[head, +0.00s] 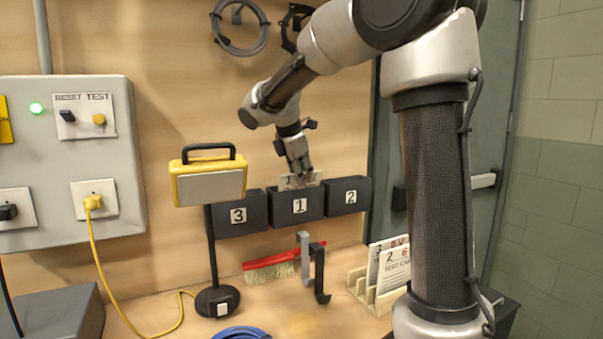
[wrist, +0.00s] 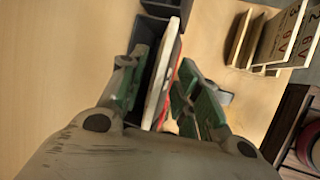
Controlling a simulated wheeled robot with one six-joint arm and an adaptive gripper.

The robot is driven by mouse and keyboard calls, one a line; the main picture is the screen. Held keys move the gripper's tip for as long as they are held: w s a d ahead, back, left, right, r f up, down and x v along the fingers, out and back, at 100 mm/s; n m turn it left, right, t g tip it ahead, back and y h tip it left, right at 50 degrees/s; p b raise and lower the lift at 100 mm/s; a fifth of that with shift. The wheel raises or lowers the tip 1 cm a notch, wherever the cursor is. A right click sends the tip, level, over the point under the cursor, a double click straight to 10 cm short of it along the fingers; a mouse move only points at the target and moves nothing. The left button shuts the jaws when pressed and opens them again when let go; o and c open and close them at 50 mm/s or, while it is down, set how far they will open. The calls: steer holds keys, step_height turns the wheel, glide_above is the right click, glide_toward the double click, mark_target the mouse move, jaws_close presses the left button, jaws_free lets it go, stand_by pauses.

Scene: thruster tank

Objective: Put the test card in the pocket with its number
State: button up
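A pale test card (head: 301,182) stands in the middle wall pocket marked 1 (head: 298,206), its top edge showing above the rim. Its number cannot be read. My gripper (head: 300,172) is right above that pocket, pointing down. In the wrist view the card (wrist: 162,75) lies between my two green-padded fingers (wrist: 160,98), with gaps on both sides, so my gripper looks open around it. Pocket 3 (head: 238,214) is to the left and pocket 2 (head: 346,197) to the right; both look empty.
A yellow lamp (head: 208,183) on a stand is left of the pockets.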

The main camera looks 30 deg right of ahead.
steer(key=shift+r, duration=0.1)
steer(key=v, duration=1.1)
steer(key=shift+s+a+r, duration=0.15)
steer(key=shift+a+r, duration=0.05)
steer(key=shift+r, duration=0.15)
